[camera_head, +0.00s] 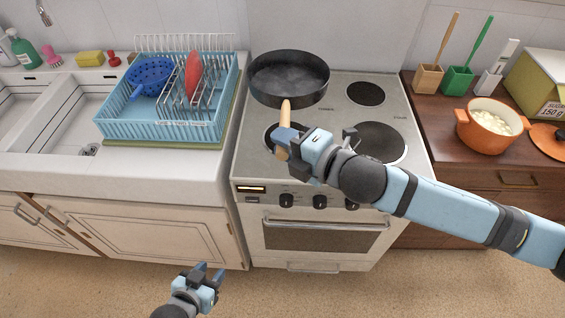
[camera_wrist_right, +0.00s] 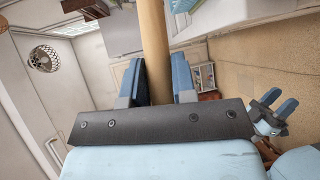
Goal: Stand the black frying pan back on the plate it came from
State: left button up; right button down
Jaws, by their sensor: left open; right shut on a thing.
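The black frying pan (camera_head: 289,78) is over the back left corner of the stove top and looks level. It hides the plate there; I cannot tell whether it touches it. My right gripper (camera_head: 284,142) is shut on its wooden handle (camera_head: 286,114), which points toward me. In the right wrist view the handle (camera_wrist_right: 153,35) runs between the fingers. The front left plate (camera_head: 272,132) is partly covered by my gripper. The back right plate (camera_head: 365,93) and front right plate (camera_head: 380,142) are bare. My left gripper (camera_head: 209,273) is open and empty, low over the floor.
A blue dish rack (camera_head: 160,130) with a blue colander (camera_head: 150,75) and red plate (camera_head: 193,76) stands left of the stove. To the right, the wooden counter holds an orange pot (camera_head: 480,135), a sugar box (camera_head: 540,85) and several utensil holders. Oven knobs (camera_head: 320,201) line the stove front.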

notch_tip(320, 180, down, 19)
jog(key=b, duration=0.1)
dwell(0.4)
jog(key=c, duration=0.9)
grip_release()
jog(key=shift+f, duration=0.1)
